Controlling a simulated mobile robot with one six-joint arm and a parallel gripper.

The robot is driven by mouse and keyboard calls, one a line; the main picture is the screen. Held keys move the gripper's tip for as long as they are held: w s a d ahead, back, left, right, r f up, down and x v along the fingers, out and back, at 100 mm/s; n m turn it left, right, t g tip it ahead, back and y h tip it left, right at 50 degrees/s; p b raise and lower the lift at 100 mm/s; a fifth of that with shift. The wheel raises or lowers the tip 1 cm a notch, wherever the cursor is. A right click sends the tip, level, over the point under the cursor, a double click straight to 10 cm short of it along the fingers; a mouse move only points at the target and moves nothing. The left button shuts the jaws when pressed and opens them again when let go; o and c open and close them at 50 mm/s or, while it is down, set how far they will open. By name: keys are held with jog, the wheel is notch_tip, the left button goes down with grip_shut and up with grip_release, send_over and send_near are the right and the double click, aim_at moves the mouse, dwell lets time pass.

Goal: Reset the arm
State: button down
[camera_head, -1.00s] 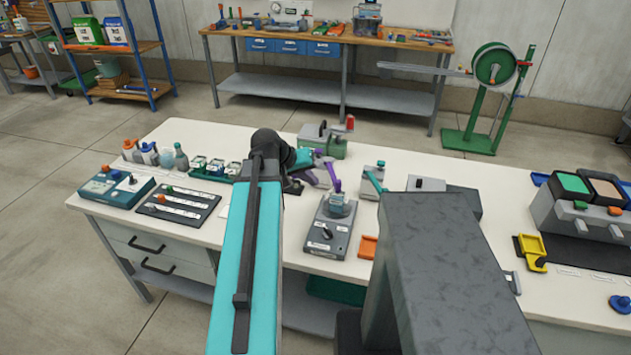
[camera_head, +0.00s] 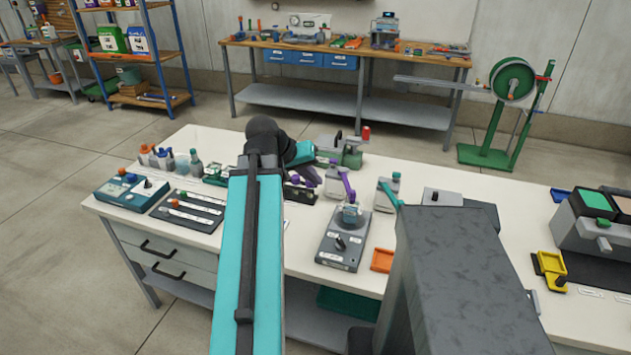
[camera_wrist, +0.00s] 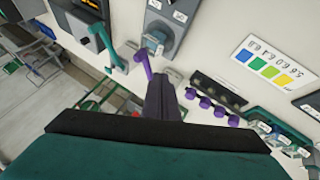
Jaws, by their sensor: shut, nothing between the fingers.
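My gripper (camera_wrist: 165,98) shows in the wrist view as dark fingers held together, with nothing between them. In that picture its tips lie close to a purple lever (camera_wrist: 143,62); whether they touch it I cannot tell. In the head view my teal arm reaches over the bench (camera_head: 215,262) and its far end bends right, towards the purple-handled valve unit (camera_head: 336,184).
A teal-handled unit (camera_head: 387,192), a grey stirrer-like box (camera_head: 342,242) and an orange tray (camera_head: 382,260) stand near the arm. Small bottles (camera_head: 170,160), a blue control box (camera_head: 130,190) and a dark rack (camera_head: 188,210) are left. A colour chart (camera_wrist: 272,68) lies on the bench.

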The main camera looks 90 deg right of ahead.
dwell(0.6)
jog(key=w+a+f+n+t, duration=0.15)
jog(key=w+f, duration=0.25)
jog(key=w, duration=0.4)
jog(key=w+a+f+n, duration=0.2)
jog(key=w+f, duration=0.2)
jog(key=w, duration=0.3)
jog(key=w+a+f+n, duration=0.2)
jog(key=w+f, duration=0.2)
jog(key=w, duration=0.4)
jog(key=w+a+f+n+y, duration=0.2)
jog(key=w+a+f+n, duration=0.3)
jog(key=w+a+f, duration=1.05)
jog(key=w+a+f+n, duration=0.1)
jog(key=a+f+n, duration=0.1)
jog(key=a+f, duration=0.75)
jog(key=w+a+f+n, duration=0.1)
jog(key=a+f+n, duration=0.35)
jog(key=a, duration=0.85)
jog(key=s+a+f+g+y, duration=0.1)
jog(key=s+a+f, duration=0.5)
jog(key=a, duration=0.3)
jog(key=s+a+f+n+g+y, duration=0.1)
jog(key=s+a+f+y, duration=0.1)
jog(key=s+a+f, duration=0.4)
jog(key=a, duration=0.3)
jog(key=shift+a+f, duration=0.25)
jog(key=shift+a, duration=0.1)
